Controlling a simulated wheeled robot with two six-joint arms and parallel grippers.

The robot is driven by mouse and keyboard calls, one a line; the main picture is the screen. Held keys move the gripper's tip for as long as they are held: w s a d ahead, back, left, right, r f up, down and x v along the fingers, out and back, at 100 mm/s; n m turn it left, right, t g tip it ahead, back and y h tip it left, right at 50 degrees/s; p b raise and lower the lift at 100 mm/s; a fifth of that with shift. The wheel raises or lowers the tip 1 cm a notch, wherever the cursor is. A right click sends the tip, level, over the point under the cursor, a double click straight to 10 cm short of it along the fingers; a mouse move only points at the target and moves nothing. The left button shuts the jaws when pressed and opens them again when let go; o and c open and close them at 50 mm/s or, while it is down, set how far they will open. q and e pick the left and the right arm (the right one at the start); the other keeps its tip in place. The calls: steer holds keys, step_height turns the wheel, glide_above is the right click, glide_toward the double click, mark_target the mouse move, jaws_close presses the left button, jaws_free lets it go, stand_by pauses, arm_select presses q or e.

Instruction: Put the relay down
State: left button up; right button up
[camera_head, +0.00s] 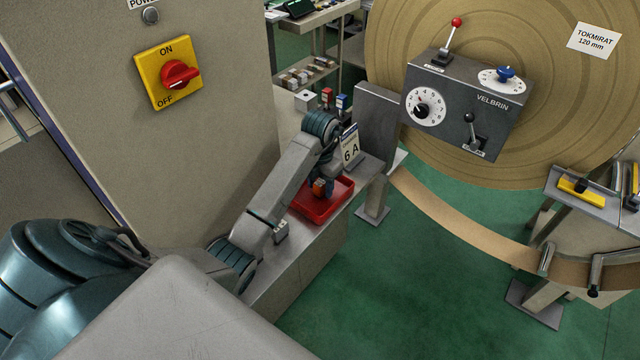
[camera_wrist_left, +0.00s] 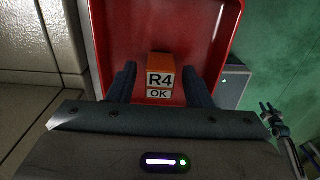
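The relay is an orange block with a white label reading R4 OK (camera_wrist_left: 160,80). It is in the red tray (camera_wrist_left: 220,28), between my left gripper's fingers. In the head view the relay (camera_head: 319,187) shows small and partly covered over the red tray (camera_head: 340,203). My left gripper (camera_wrist_left: 159,72) points down into the tray. Its two dark fingers stand apart, with a gap on each side of the relay, so it is open. What looks like my right gripper (camera_wrist_left: 269,108) shows small at the right of the left wrist view; its opening is unclear.
The tray lies on a narrow grey bench against the cabinet with a yellow ON/OFF switch (camera_head: 168,72). A card reading 6 A (camera_head: 350,148) stands behind my left gripper. A grey control box (camera_head: 465,105) and large paper roll are at right. Green floor is open in front.

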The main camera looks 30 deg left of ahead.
mark_target(320, 182)
arm_select(q)
steer(key=shift+r, duration=0.1)
steer(key=shift+r, duration=0.35)
step_height(320, 182, up, 11)
steer(key=p, duration=1)
steer(key=shift+r, duration=0.15)
